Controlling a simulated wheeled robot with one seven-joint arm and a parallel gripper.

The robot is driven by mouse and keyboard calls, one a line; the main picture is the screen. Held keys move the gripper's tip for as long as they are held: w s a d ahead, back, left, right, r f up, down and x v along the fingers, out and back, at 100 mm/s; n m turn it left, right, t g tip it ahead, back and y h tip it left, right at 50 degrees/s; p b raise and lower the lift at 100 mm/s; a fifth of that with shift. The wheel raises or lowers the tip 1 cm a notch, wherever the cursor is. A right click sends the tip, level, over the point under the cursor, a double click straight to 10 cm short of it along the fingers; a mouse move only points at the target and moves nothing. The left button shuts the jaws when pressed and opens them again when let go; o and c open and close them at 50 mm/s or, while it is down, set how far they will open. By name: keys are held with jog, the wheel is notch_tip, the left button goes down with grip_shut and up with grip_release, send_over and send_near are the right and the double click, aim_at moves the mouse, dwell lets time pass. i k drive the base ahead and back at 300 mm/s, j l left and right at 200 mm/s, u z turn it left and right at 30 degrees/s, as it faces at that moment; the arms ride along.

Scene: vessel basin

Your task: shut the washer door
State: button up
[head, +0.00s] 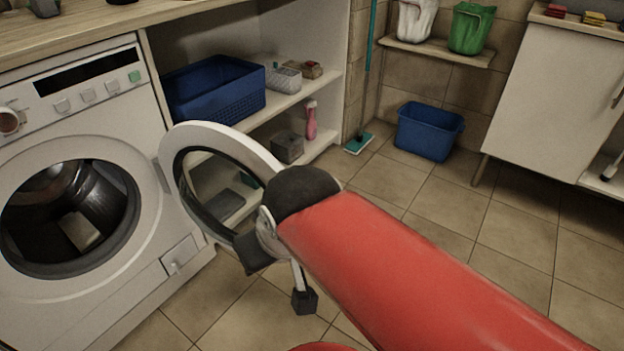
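The white front-loading washer (60,180) stands at the left, with its round drum opening uncovered. Its round door (188,125), a white ring with dark glass, stands wide open, swung out to the right of the opening. My red arm reaches in from the lower right, and its dark joint overlaps the door's right edge in the picture. My gripper (292,285) is at the arm's far end, low beside the door's lower right edge. It is partly hidden by my arm, and I cannot tell whether it touches the door or how far its fingers are apart.
Right of the washer, open shelves hold a blue basket (215,88), a pink bottle (311,119) and a grey box (288,147). A blue tub (429,131) and a teal mop (359,143) stand at the back. The tiled floor in front of the washer is clear.

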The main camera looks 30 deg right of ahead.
aim_at(229, 143)
jog(key=l+z, duration=0.1)
jog(key=z, duration=0.3)
jog(key=i+l+z, duration=0.1)
jog(key=z, duration=0.75)
jog(key=i+z, duration=0.3)
jog(key=i, duration=0.2)
jog(key=i+z, duration=0.25)
jog(key=i, duration=0.25)
jog(key=i+l, duration=0.15)
jog(key=i, duration=0.45)
jog(key=i+l+u, duration=0.1)
jog(key=u, duration=1.85)
jog(key=i+j+u, duration=0.1)
jog(key=u, duration=0.35)
jog(key=i+u, duration=0.1)
jog(key=u, duration=0.4)
jog(key=i+u, duration=0.1)
jog(key=u, duration=0.8)
jog(key=k+l+u, duration=0.2)
jog(key=k+u, duration=0.25)
jog(key=k, duration=0.5)
